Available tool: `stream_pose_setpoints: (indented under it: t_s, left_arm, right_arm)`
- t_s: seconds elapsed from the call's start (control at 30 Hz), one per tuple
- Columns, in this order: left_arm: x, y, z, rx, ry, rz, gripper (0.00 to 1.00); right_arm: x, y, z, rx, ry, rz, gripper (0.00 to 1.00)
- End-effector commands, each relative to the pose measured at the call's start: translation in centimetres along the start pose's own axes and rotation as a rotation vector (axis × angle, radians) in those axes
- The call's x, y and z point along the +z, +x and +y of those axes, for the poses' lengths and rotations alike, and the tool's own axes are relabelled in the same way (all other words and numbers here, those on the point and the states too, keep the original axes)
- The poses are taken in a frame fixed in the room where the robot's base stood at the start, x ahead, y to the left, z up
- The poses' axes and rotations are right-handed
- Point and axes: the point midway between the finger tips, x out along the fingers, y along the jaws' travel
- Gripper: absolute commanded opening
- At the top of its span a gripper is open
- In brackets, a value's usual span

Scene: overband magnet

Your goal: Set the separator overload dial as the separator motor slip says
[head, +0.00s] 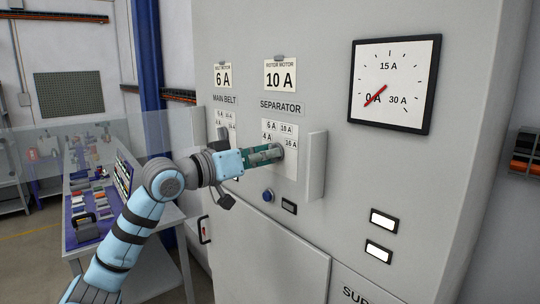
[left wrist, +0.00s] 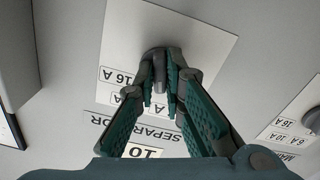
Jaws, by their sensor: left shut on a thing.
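The separator overload dial plate (head: 291,170), marked 4 A, 6 A, 10 A and 16 A, sits under the SEPARATOR label (head: 281,107). My left gripper (head: 279,152) is at this plate, its fingers shut on the dark dial knob (left wrist: 159,60), which also shows upside down in the left wrist view. I cannot tell which mark the knob points to. Above the label hangs a slip (head: 280,75) reading ROTOR MOTOR, 10 A. My right gripper is in neither view.
Left of it are the MAIN BELT dial plate (head: 221,121) and a 6 A slip (head: 223,76). A vertical bar (head: 316,166) stands out just right of the separator plate. Below are a blue button (head: 268,196) and lit windows. The meter (head: 394,84) needle points near 0 A.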

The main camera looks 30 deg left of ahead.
Motion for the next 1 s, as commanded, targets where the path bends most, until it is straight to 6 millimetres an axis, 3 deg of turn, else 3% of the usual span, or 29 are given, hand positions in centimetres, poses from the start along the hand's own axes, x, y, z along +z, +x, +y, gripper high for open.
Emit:
stream_pose_setpoints:
  t_s: [0.17, 0.37, 0.57, 0.73, 1.0]
  left_arm:
    - [-0.10, -0.01, 0.01, 0.000, 0.001, 0.003, 0.00]
    - [-0.12, -0.01, 0.01, 0.000, 0.237, 0.003, 0.00]
    - [-0.14, -0.01, 0.01, 0.000, 0.248, 0.004, 0.00]
    - [-0.16, -0.01, 0.01, -0.001, 0.468, 0.004, 0.00]
    - [-0.18, -0.02, 0.01, -0.001, 0.531, 0.005, 0.00]
  right_arm:
    - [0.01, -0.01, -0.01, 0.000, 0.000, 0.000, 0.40]
    - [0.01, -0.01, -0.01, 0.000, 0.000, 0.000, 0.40]
    - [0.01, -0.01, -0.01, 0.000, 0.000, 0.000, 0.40]
    - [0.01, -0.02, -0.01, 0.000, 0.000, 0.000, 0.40]
    - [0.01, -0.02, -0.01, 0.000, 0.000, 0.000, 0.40]
